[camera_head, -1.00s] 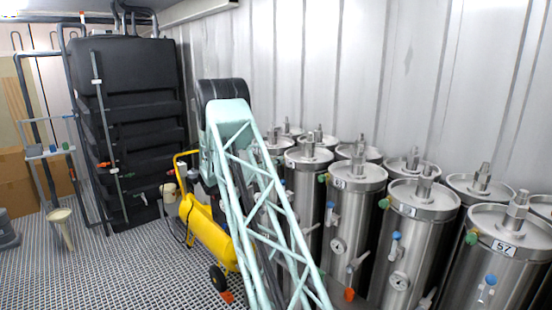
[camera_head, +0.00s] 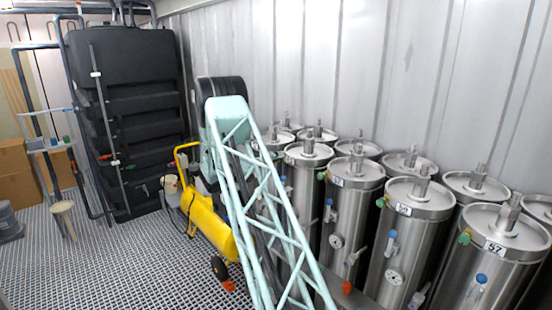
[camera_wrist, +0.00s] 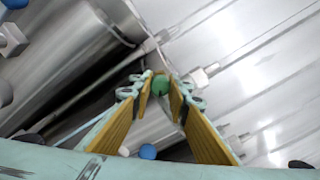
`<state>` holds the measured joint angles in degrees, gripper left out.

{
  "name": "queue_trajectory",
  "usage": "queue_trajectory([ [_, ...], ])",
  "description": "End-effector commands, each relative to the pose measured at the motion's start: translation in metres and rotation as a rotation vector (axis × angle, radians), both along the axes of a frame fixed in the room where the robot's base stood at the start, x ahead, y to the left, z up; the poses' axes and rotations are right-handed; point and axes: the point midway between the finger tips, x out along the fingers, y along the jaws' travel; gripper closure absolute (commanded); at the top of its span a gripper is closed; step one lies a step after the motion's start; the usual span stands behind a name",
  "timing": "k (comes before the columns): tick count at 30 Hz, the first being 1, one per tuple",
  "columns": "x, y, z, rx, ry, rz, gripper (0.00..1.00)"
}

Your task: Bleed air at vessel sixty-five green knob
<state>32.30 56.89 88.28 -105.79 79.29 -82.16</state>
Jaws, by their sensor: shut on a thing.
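In the wrist view, my gripper (camera_wrist: 161,82) has its two yellow-lined fingers on either side of a round green knob (camera_wrist: 160,87). The fingers are shut on the green knob at their tips. The knob sits among shiny steel vessels (camera_wrist: 65,65), tilted in this view. No number shows there, so I cannot read which vessel it belongs to. In the head view my gripper is hidden behind my pale green lattice arm and the vessels.
Steel vessels stand in rows along the right wall. The nearest carries the label 57 (camera_head: 494,248). Blue knobs and green knobs (camera_head: 465,237) stick out from their sides. A yellow wheeled machine (camera_head: 208,225) and a black tank (camera_head: 125,120) stand left of my arm. Grating floor is open at lower left.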

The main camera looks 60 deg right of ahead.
Motion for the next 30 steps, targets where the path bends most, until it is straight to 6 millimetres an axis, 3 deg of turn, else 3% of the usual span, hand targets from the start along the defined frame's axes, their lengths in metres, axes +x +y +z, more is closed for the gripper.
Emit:
queue_trajectory([
  [8,0.0,0.0,0.0,0.0,-0.001,0.0,0.94],
  [9,0.0,0.0,0.0,0.0,-0.001,0.0,0.8],
  [13,0.0,0.0,0.0,0.0,-0.001,0.0,0.7],
  [30,0.003,0.011,0.0,0.0,-0.001,0.001,0.7],
])
